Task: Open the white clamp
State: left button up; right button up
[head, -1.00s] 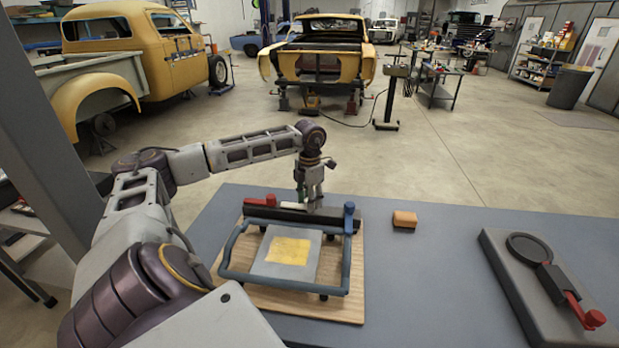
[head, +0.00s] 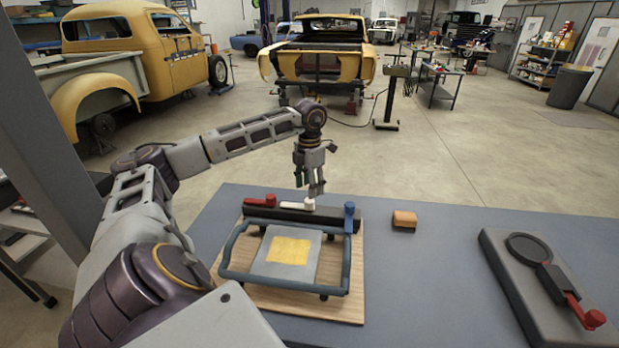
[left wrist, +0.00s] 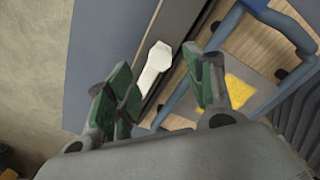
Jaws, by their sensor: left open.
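The white clamp (head: 310,204) is a small lever on the dark bar (head: 290,213) along the far side of the blue frame. In the left wrist view the white clamp (left wrist: 156,65) shows as a pale lever with a wider round end. My left gripper (head: 314,190) is open and empty just above the white clamp, apart from it. Its green-padded fingers (left wrist: 160,90) stand either side of the lever in the wrist view. My right gripper is not in view.
A red clamp (head: 262,201) lies along the bar at left, and a blue clamp (head: 349,217) stands at its right end. The frame (head: 230,270) sits on a wooden board (head: 345,305). An orange block (head: 404,219) and a grey fixture (head: 515,285) lie to the right.

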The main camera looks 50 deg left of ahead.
pick_arm(q)
notch_tip(320, 180, up, 6)
jog(key=shift+r, duration=0.2)
dwell(0.3)
dwell(0.6)
